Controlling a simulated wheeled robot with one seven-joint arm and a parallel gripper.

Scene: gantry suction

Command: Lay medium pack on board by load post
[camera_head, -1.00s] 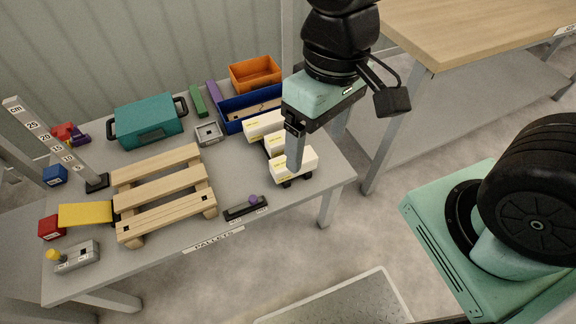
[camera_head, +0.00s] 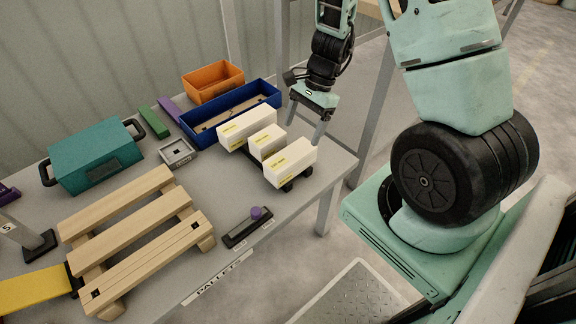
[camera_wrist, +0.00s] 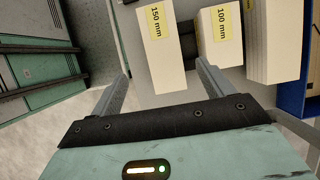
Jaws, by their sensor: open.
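Three white packs with yellow labels stand in a row on black supports on the grey table. The front pack (camera_head: 290,163), labelled 150 mm in the wrist view (camera_wrist: 160,50), looks between the others in length. The short middle pack (camera_head: 267,142) reads 100 mm in the wrist view (camera_wrist: 221,38). The longest pack (camera_head: 247,131) is behind. My gripper (camera_head: 304,131) is open and empty off the packs' right ends. In the wrist view its fingertips (camera_wrist: 160,75) flank the 150 mm pack's near end; contact is unclear. A slatted wooden board (camera_head: 140,225) lies left; a post base (camera_head: 32,248) stands beyond it.
A blue tray (camera_head: 228,120) and orange bin (camera_head: 213,82) stand behind the packs. A teal case (camera_head: 95,155), a grey square holder (camera_head: 178,153) and a black slider with a purple knob (camera_head: 248,225) surround the board. The board's top is clear.

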